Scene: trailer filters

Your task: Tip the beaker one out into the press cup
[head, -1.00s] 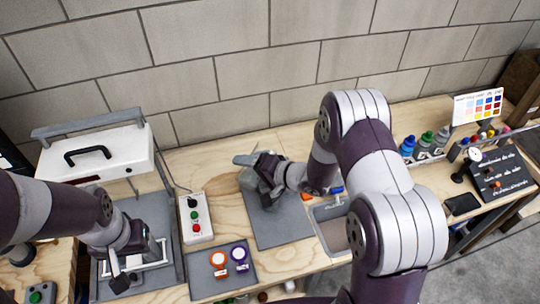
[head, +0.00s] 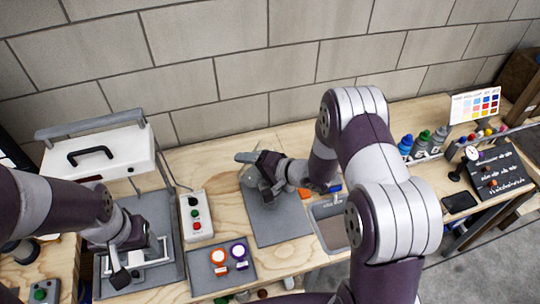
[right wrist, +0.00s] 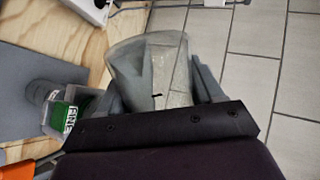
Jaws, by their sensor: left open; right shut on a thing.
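A translucent grey beaker (right wrist: 145,62) sits between the fingers of my right gripper (right wrist: 155,85) in the right wrist view. In the head view the right gripper (head: 262,172) is shut on it over the upper part of the grey mat, and fingers hide much of the beaker (head: 248,178). I cannot read a number on it or tell what is inside. My left gripper (head: 141,262) is open over the press tray at the left, next to a pale square frame (head: 152,252). I cannot clearly make out the press cup.
The white press head (head: 125,150) stands at left, beside a button box (head: 196,217). A dark mat (head: 205,285) bears orange and purple round items. A sink (head: 332,228) lies right of the grey mat (head: 283,229). A green-labelled FINE jar (right wrist: 68,112) is near the right gripper.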

